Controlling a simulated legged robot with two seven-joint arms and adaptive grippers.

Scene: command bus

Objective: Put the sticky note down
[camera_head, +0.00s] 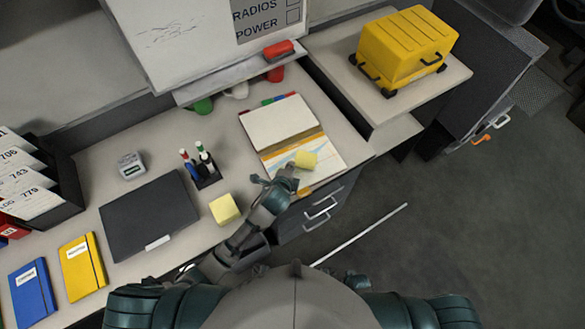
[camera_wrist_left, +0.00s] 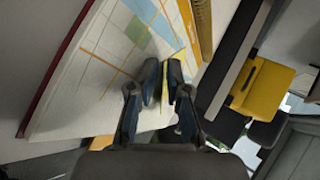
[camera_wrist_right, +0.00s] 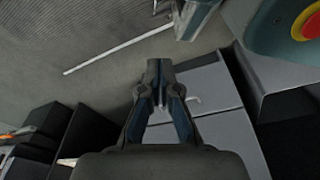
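A small yellow sticky note (camera_head: 306,160) is at the fingertips of my left gripper (camera_head: 290,176), over the lower page of the open planner (camera_head: 319,147). In the left wrist view the gripper (camera_wrist_left: 168,82) is nearly closed, with the thin yellow note (camera_wrist_left: 181,53) edge-on between its fingers. The planner page (camera_wrist_left: 95,75) with coloured blocks lies behind it. I cannot tell whether the note touches the page. A yellow sticky pad (camera_head: 224,209) sits on the desk, left of the gripper. My right gripper (camera_wrist_right: 160,77) is shut and empty, away from the desk top.
A pen holder (camera_head: 206,174), black folder (camera_head: 150,215), yellow notebook (camera_head: 83,267) and blue notebook (camera_head: 33,293) lie left on the desk. A yellow case (camera_head: 405,45) stands on the right-hand counter. Drawers (camera_head: 320,210) are below the desk edge.

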